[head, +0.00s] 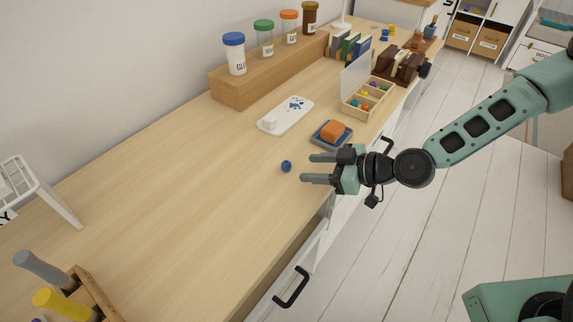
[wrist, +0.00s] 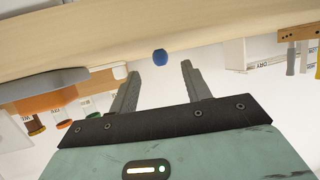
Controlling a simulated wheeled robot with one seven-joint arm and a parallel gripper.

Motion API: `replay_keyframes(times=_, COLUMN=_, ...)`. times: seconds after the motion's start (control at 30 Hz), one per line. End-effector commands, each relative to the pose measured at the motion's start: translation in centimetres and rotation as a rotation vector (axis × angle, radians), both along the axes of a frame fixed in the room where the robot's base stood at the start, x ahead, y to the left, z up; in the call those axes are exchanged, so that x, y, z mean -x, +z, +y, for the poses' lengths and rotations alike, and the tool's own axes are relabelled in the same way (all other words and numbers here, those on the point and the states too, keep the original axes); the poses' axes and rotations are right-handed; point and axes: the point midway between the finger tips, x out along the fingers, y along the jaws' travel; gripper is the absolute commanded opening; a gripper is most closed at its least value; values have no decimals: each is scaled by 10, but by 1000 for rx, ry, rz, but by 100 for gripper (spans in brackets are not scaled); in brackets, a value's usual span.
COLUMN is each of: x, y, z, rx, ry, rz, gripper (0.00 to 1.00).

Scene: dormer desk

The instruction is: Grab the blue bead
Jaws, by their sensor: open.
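The blue bead (head: 286,166) is a small round ball lying alone on the bare wooden desk. My gripper (head: 312,168) is open and empty, with its two grey fingers pointing left toward the bead. The bead is just beyond the fingertips, not between them. In the wrist view the bead (wrist: 160,56) shows ahead of the open fingers (wrist: 161,72), roughly midway between them, with the picture appearing upside down.
A blue tray (head: 318,137) with an orange block (head: 333,131) sits close behind my gripper. A white board (head: 270,119), a divided bead box (head: 352,109) and a wooden riser (head: 230,92) with capped jars stand further back. The desk (head: 180,180) left of the bead is clear.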

Motion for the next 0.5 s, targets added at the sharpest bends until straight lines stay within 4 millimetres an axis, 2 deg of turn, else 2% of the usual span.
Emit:
replay_keyframes(times=0.3, x=-15, y=-11, z=35, rx=-1, ry=3, rz=1, gripper=48)
replay_keyframes(times=0.5, x=-20, y=-17, z=46, rx=0, ry=1, rz=0, gripper=48)
